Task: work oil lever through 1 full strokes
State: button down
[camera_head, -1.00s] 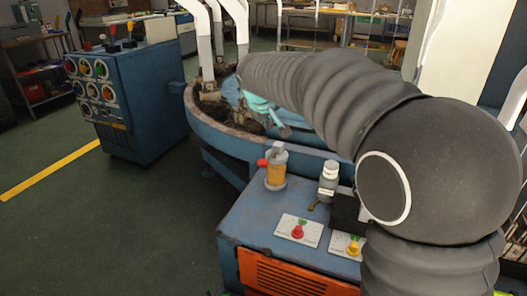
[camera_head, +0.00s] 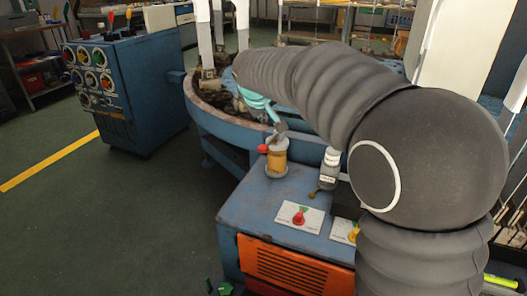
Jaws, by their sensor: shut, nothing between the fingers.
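The oiler (camera_head: 276,158) stands on the back left corner of the blue machine cabinet, with an amber reservoir and a red knob on its left side. Its grey lever (camera_head: 279,131) sits on top and angles upward. My gripper (camera_head: 272,114), with teal fingers, hangs at the end of my dark ribbed arm just above and behind the lever. The fingers look shut and empty. Their tips come very close to the lever's top; I cannot tell whether they touch it.
A white bottle (camera_head: 329,168) stands right of the oiler. A plate with a red knob (camera_head: 300,217) lies on the cabinet top (camera_head: 252,205). A round blue trough (camera_head: 215,118) is behind. A blue control console (camera_head: 130,95) stands left, with open floor between.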

aim_at(262, 149)
jog(key=shift+s+a+f+b, duration=0.1)
jog(key=shift+s+f+b, duration=0.05)
jog(key=shift+f+b, duration=0.95)
jog(key=shift+s+f+b, duration=0.15)
jog(key=shift+f+b, duration=0.55)
jog(key=shift+f, duration=0.8)
jog(key=shift+f+b, duration=0.3)
jog(key=shift+f, duration=0.1)
jog(key=shift+s+a+f+b, duration=0.1)
jog(key=shift+s+f+b, duration=0.05)
jog(key=shift+f+b, duration=0.9)
jog(key=shift+s+f+b, duration=0.15)
jog(key=shift+f+b, duration=0.7)
jog(key=shift+f, duration=0.3)
dwell(2.5)
